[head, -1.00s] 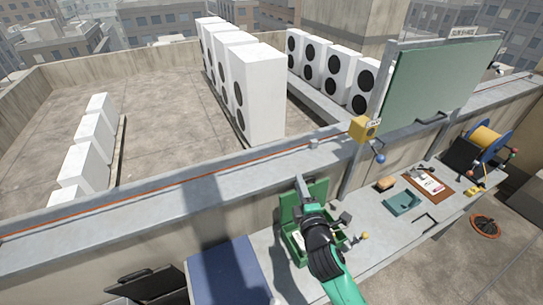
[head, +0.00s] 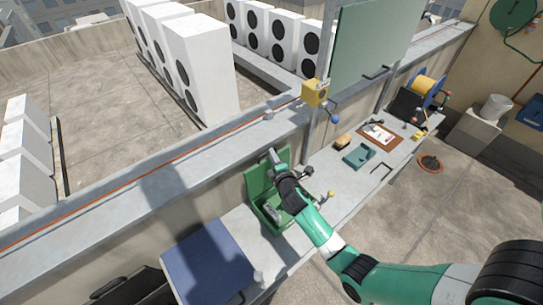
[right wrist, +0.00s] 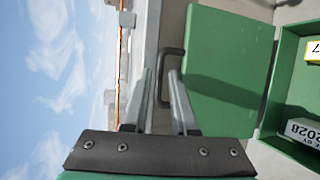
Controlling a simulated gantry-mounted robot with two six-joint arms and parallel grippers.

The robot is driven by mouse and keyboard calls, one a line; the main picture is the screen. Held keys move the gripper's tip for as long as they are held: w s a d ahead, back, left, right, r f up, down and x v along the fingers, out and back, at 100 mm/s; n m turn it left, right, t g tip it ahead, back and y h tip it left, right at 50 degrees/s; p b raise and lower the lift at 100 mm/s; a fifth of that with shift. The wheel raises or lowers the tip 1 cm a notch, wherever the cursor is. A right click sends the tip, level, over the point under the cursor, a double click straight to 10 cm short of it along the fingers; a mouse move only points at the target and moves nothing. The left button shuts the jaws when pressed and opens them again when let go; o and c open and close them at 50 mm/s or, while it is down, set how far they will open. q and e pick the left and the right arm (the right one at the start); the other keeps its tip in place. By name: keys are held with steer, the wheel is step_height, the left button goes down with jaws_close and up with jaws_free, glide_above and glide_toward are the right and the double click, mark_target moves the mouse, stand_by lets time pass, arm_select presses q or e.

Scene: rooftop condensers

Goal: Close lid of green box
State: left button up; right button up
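The green box (head: 257,214) sits on the grey bench in the head view, its lid (head: 257,186) raised. In the right wrist view the green lid (right wrist: 225,65) stands beside the open box (right wrist: 285,80), with a dark loop handle (right wrist: 172,49) on its edge. My right gripper (head: 273,156) is at the lid's upper edge. In the right wrist view its fingers (right wrist: 161,73) are apart, with the handle's bar appearing between the tips; I cannot tell whether they touch it. A white labelled item (right wrist: 304,132) and a yellow labelled item (right wrist: 313,51) lie inside the box. My left gripper is out of view.
A blue panel (head: 207,262) lies left of the box. To the right are a teal item (head: 358,156), a brown clipboard (head: 379,136) and a yellow spool (head: 428,88). A yellow box (head: 315,92) is on the post. The parapet ledge (head: 180,165) runs behind the bench.

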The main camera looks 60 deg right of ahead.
steer(key=shift+x, duration=1.1)
jaws_close()
stand_by(0.6)
